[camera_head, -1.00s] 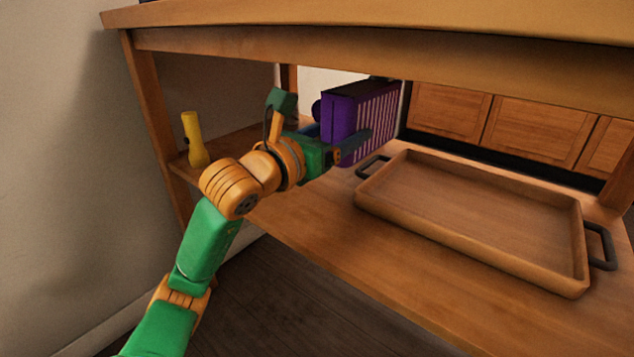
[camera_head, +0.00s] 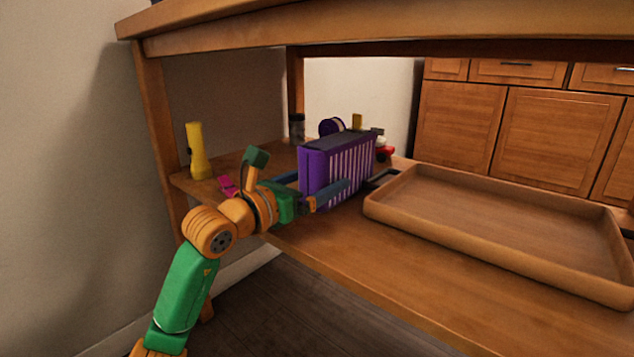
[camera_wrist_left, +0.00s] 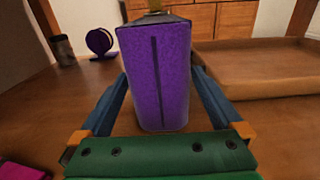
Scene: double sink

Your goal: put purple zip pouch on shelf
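The purple zip pouch (camera_head: 316,176), boxy with pale stripes on its side, stands upright at the lower wooden shelf (camera_head: 345,260), left of the tray. My left gripper (camera_head: 335,192) is shut on it, one blue finger along each side. My right gripper is not in view.
A wooden tray (camera_head: 440,227) with dark handles lies to the right. A yellow flashlight (camera_head: 197,152) and a pink item (camera_head: 228,186) are on the left. A dark jar (camera_head: 297,127), a purple round item (camera_head: 331,126) and a red item (camera_head: 386,153) stand behind. The tabletop (camera_head: 400,30) hangs overhead.

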